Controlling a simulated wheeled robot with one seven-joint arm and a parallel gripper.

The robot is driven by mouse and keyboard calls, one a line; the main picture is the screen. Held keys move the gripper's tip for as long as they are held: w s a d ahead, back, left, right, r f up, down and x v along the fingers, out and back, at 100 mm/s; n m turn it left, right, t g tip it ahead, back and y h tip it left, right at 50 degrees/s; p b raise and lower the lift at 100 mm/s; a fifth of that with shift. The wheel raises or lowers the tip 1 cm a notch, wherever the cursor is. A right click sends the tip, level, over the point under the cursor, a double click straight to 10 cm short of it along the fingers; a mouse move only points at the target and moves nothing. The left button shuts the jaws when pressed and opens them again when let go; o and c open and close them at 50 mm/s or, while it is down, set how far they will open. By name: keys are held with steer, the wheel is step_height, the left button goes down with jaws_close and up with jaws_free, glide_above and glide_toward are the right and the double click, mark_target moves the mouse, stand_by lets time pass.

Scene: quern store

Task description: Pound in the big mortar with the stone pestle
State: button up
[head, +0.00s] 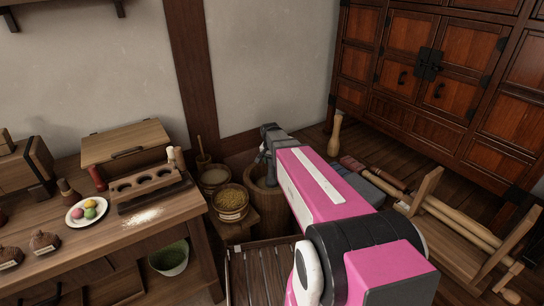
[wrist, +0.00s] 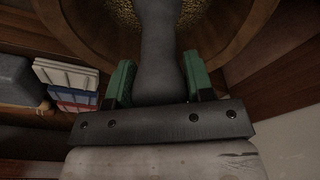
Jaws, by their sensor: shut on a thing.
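The big mortar is a round wooden vessel (head: 264,196) standing on the floor past the table's right end, partly hidden by my arm. In the wrist view its wooden wall (wrist: 238,38) curves around yellowish grain (wrist: 126,14). My gripper's green fingers (wrist: 158,84) are shut on the grey stone pestle (wrist: 160,45), one finger on each side. The pestle points into the mortar's opening. Its far end runs out of the wrist view, so I cannot tell whether it touches the grain.
Beside the mortar stand a basket of yellow grain (head: 231,199) and a smaller tub (head: 214,177). A wooden table (head: 100,238) is on the left, a cabinet (head: 440,70) at the back right. A pale wooden mallet (head: 335,133) stands near the wall; a wooden frame (head: 462,235) lies right.

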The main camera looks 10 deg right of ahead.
mark_target(272, 166)
steer(key=shift+f, duration=1.5)
step_height(272, 166, up, 8)
steer(key=shift+r, duration=0.1)
steer(key=shift+f, duration=0.2)
steer(key=shift+f, duration=3.95)
steer(key=shift+r, duration=4)
